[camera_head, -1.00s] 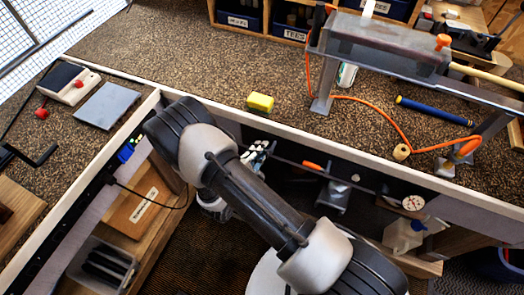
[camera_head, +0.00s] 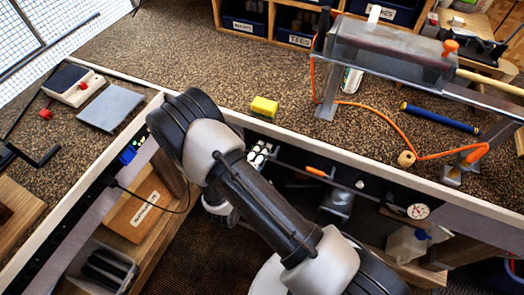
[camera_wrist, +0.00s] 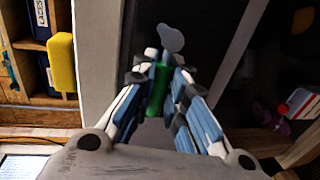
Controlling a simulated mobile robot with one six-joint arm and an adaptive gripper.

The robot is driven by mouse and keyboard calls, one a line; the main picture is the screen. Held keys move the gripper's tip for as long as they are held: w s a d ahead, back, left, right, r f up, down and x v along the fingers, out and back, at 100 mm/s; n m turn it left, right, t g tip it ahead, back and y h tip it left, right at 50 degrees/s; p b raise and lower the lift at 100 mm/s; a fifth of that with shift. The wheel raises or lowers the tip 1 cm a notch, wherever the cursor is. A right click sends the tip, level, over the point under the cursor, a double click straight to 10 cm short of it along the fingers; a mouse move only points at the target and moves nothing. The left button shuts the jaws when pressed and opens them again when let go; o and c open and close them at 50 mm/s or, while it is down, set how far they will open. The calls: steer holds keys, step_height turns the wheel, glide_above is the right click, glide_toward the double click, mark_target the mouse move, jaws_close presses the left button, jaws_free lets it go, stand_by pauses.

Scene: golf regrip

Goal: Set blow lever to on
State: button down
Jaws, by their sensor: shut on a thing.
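My gripper (camera_wrist: 160,88) is shut on a green handle (camera_wrist: 157,92) in the wrist view. The handle sits between the fingertips, with a blue-grey rounded tip (camera_wrist: 171,39) just beyond it. It looks like a lever, but its label and setting cannot be read. In the head view my gripper (camera_head: 259,154) shows only in part past my arm, by the dark panel under the bench edge. The handle is hidden there. An orange-handled lever (camera_head: 315,171) shows on that panel to the right of my gripper.
A yellow sponge (camera_head: 264,107) lies on the benchtop above my gripper. A clamp stand (camera_head: 385,52) with an orange hose is at the right. A round gauge (camera_head: 418,211) is on the panel.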

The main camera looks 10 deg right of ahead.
steer(key=c, duration=1.6)
jaws_free()
steer(key=shift+s, duration=0.1)
steer(key=v, duration=1.2)
